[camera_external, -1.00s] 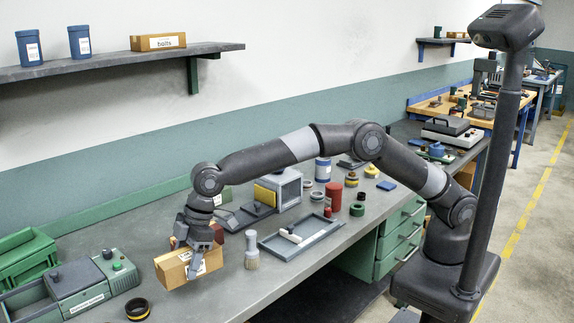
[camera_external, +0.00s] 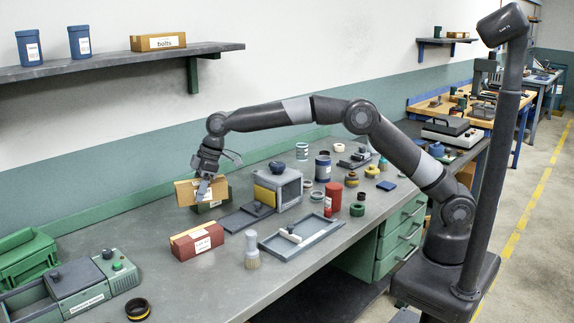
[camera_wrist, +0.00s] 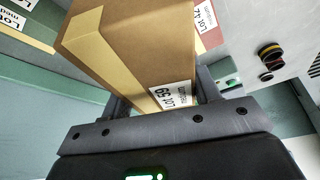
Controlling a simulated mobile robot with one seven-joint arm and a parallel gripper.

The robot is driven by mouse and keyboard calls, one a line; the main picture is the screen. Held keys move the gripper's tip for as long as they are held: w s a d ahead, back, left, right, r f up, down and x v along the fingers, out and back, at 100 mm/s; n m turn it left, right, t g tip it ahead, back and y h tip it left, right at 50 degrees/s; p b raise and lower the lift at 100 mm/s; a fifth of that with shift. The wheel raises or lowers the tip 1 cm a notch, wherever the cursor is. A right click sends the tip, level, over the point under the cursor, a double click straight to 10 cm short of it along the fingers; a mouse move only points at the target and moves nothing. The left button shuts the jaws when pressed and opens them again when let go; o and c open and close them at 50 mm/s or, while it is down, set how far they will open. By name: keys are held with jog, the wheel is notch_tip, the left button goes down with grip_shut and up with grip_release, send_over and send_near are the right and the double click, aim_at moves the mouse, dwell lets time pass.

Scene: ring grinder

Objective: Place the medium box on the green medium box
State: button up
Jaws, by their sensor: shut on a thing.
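The medium box, a tan cardboard box (camera_external: 186,194), is held by my gripper (camera_external: 207,186) above the bench. In the wrist view the box (camera_wrist: 135,45) sits between the two fingers, with a "Lot 59" label. The green medium box (camera_external: 215,203) stands on the bench just below and behind the held box, which partly hides it. The external view does not clearly show whether they touch. In the wrist view a labelled corner of the green box (camera_wrist: 12,18) shows at top left, beside the held box.
A red box (camera_external: 197,243) with a label stands on the bench in front. A grey machine (camera_external: 276,188) and a flat dark plate (camera_external: 242,218) lie to the right. A brush (camera_external: 252,250) and a grey tray (camera_external: 302,240) are nearer.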

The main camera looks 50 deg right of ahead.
jog(key=w+d+r+m, duration=0.1)
jog(key=w+d, duration=0.4)
jog(key=d, duration=0.5)
jog(key=w+d+r+m+t, duration=0.15)
jog(key=w+d, duration=0.25)
jog(key=d, duration=0.7)
jog(key=w+d+r+m, duration=0.15)
jog(key=w+d, duration=0.35)
jog(key=d, duration=0.5)
jog(key=shift+h, duration=0.4)
jog(key=a+f, duration=0.2)
jog(key=a, duration=0.1)
jog(key=w+a+f, duration=0.1)
jog(key=a+f, duration=0.1)
jog(key=a, duration=0.2)
jog(key=w+a+f, duration=0.1)
jog(key=a+f, duration=0.2)
jog(key=a, duration=0.1)
jog(key=shift+f, duration=1.95)
jog(key=shift+f, duration=0.15)
jog(key=o, duration=1.4)
jog(key=shift+f, duration=0.1)
jog(key=shift+o, duration=0.2)
